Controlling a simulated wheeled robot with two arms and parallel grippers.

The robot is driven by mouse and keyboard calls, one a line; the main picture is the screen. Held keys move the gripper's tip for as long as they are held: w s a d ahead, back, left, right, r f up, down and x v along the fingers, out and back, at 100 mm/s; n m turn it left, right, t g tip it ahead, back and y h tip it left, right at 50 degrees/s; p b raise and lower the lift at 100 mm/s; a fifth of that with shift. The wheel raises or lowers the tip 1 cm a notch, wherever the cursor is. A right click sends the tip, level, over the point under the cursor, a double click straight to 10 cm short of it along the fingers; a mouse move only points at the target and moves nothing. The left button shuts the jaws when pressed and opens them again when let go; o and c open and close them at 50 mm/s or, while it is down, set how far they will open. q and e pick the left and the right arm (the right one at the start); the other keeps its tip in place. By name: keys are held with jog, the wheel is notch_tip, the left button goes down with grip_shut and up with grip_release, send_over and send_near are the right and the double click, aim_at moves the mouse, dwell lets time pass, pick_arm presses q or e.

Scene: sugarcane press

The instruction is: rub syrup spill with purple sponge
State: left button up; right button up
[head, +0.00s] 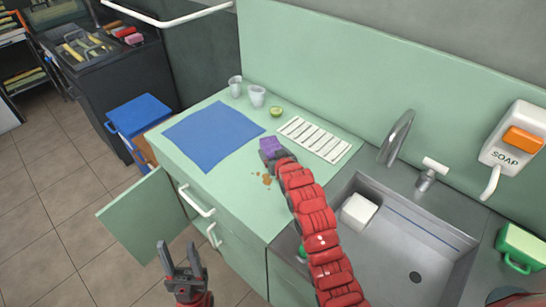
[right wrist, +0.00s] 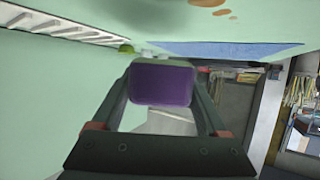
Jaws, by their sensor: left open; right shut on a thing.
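The purple sponge (head: 271,144) is above the green counter in the head view. It also fills the middle of the right wrist view (right wrist: 161,84), between the two fingers. My right gripper (head: 268,152) is shut on it. The syrup spill (head: 266,179) is a few brown spots on the counter, just nearer than the sponge in the head view. Part of the spill (right wrist: 208,4) shows at the top edge of the right wrist view. The sponge appears apart from the spill. My left gripper (head: 182,258) is open and empty, low in front of the cabinet.
A blue mat (head: 213,135), two cups (head: 257,96), a cut lime (head: 276,112) and a white slatted rack (head: 314,139) lie around the sponge. The sink (head: 411,250) with a white block (head: 358,212) is at right. An open cabinet door (head: 146,215) juts out at left.

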aim_at(273, 148)
jog(key=shift+r, duration=0.9)
jog(key=shift+r, duration=1.5)
jog(key=shift+r+p, duration=0.1)
jog(key=shift+p, duration=0.2)
